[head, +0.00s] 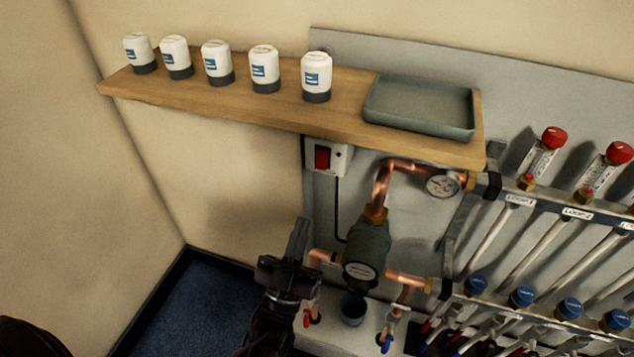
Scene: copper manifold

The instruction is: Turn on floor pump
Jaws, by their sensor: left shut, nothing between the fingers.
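The floor pump (368,243) is a dark grey-green body joined to copper pipes, low on the grey wall panel. A white switch box with a red rocker switch (322,157) is on the panel above it, just under the wooden shelf; a black cable runs down from the box. I cannot tell which way the rocker is set. My left gripper (300,230) is shut and empty. It points upward, below and slightly left of the switch in the picture, left of the pump, and shows apart from the switch. My right gripper is not in view.
The wooden shelf (240,105) juts out above the switch, holding several white bottles (217,62) and a grey tray (420,107). A pressure gauge (442,184) and manifold bars with red and blue caps are at right. Bare wall is left of the switch.

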